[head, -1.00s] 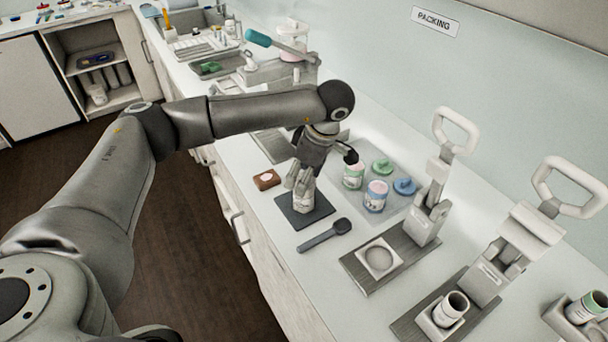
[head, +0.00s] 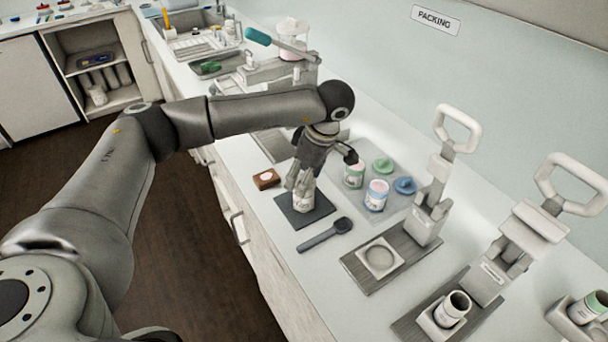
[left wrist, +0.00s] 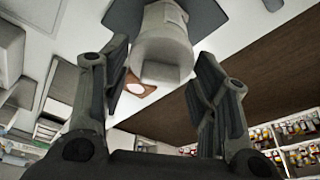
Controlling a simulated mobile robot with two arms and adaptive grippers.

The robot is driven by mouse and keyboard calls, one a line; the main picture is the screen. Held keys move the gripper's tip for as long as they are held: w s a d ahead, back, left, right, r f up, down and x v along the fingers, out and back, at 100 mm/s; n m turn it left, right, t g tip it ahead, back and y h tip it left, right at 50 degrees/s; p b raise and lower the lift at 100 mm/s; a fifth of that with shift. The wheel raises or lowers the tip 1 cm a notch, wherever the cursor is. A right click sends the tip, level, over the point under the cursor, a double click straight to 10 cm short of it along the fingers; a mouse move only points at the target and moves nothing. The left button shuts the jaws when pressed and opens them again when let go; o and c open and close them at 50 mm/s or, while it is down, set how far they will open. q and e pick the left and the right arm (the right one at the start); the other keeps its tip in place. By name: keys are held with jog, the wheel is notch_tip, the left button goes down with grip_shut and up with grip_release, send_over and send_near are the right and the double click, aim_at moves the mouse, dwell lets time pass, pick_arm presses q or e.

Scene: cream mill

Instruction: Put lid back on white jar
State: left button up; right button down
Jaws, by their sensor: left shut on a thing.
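The white jar (head: 304,202) stands upright on a dark square mat (head: 290,214) on the counter. My left gripper (head: 303,180) reaches down onto its top from above, and its fingers hide the upper part of the jar. In the left wrist view the gripper (left wrist: 160,80) has one finger on each side of a pale piece at the jar's near end (left wrist: 162,45), with the labelled jar body beyond. It is shut on this pale piece, which looks like the white lid. I cannot tell whether the lid sits fully on the jar. My right gripper is not in view.
Right of the mat, a green-labelled jar (head: 353,176) and a blue-labelled jar (head: 377,196) stand open beside a green lid (head: 383,166) and a blue lid (head: 405,186). A dark scoop (head: 325,236) lies in front. Lever presses (head: 430,205) stand right.

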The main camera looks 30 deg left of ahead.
pick_arm(q)
jog(key=shift+f+b, duration=0.15)
jog(key=shift+b, duration=0.15)
dwell(0.4)
jog(key=shift+c, duration=0.6)
jog(key=shift+s, duration=0.1)
jog(key=o, duration=0.8)
jog(key=o, duration=0.5)
